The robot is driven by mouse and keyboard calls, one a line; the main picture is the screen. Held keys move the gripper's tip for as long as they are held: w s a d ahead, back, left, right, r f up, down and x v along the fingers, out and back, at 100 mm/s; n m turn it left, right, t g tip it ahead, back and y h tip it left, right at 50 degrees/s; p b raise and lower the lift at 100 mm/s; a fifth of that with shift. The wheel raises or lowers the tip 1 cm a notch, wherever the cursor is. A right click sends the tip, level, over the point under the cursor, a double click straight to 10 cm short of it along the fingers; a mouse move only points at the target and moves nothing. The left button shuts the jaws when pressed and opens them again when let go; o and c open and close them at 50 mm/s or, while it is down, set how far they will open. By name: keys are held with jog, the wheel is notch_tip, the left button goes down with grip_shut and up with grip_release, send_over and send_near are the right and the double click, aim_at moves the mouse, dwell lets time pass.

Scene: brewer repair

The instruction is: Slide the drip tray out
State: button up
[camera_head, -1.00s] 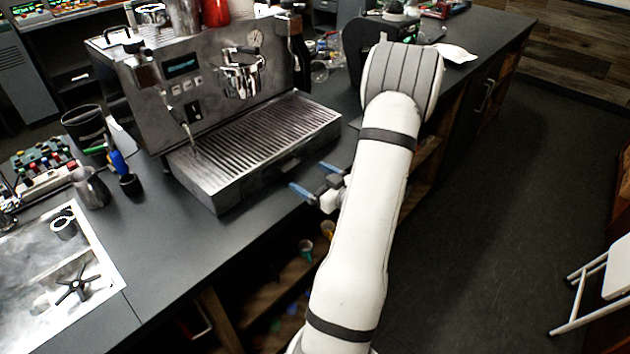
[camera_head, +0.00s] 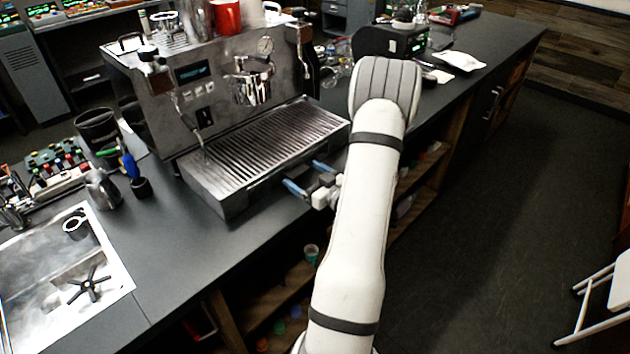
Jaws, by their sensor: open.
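The drip tray (camera_head: 262,150) is a wide metal tray with a slatted grille, at the base of the espresso machine (camera_head: 185,90). It sits on the dark counter and juts out toward the counter's front edge. My gripper (camera_head: 306,176) is at the tray's front face, right of its middle, with blue-tipped fingers spread apart. The fingers point at the front face, where the tray's handle shows in the earlier picture. The handle is now mostly hidden by the fingers. I cannot tell whether the fingers touch it.
A sink (camera_head: 62,262) is at the lower left. A metal pitcher (camera_head: 103,190) and a tool with a blue handle (camera_head: 133,172) stand left of the tray. A black grinder-like machine (camera_head: 388,42) stands at the back. Open shelves (camera_head: 290,290) lie under the counter.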

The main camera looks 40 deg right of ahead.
jog(key=shift+w, duration=0.65)
jog(key=shift+c, duration=0.3)
jog(key=c, duration=1.2)
jog(key=shift+o, duration=0.2)
jog(key=shift+s, duration=0.15)
